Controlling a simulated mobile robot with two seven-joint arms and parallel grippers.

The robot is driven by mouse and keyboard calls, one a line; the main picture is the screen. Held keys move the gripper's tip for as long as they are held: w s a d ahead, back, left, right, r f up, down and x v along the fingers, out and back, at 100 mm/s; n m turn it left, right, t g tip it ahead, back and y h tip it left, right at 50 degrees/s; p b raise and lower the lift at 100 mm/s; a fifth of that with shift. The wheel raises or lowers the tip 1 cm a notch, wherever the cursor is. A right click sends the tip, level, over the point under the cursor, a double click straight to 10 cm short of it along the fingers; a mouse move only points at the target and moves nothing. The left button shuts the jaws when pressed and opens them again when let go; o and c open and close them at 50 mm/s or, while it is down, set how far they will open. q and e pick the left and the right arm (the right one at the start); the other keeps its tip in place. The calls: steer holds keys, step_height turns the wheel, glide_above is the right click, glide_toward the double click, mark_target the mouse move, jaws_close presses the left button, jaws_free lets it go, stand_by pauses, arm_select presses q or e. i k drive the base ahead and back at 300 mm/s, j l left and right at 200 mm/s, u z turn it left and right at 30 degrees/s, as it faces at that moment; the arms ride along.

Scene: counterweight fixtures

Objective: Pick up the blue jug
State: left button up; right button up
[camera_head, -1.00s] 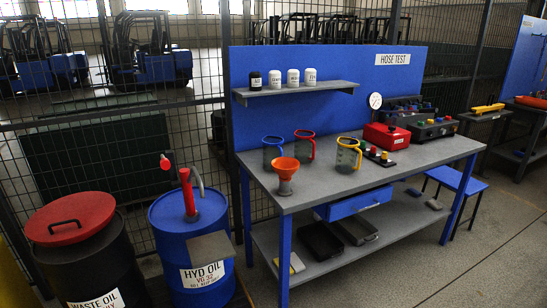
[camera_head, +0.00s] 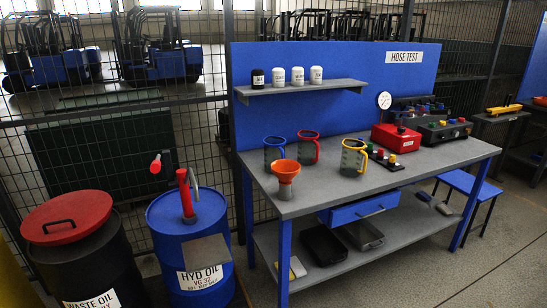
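The blue jug (camera_head: 274,151) stands upright on the left part of the workbench (camera_head: 340,195), near the back panel. It has a blue rim and a greyish see-through body. The orange funnel (camera_head: 285,171) stands in front of it and to its right, close to it in the picture. A red-rimmed jug (camera_head: 308,149) stands to its right, and a yellow-rimmed jug (camera_head: 353,159) farther right. Neither of my grippers is in view.
A blue HYD OIL drum (camera_head: 190,225) with a red pump and a black WASTE OIL drum (camera_head: 95,265) stand left of the bench. A shelf (camera_head: 300,90) with small bottles hangs above the jugs. A red box (camera_head: 396,138) sits to the right. The front floor is open.

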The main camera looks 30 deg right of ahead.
mark_target(275, 146)
steer(key=i+l+u, duration=0.2)
steer(key=l+u, duration=0.2)
steer(key=l, duration=1)
steer(key=l+u, duration=0.35)
steer(key=l, duration=1.05)
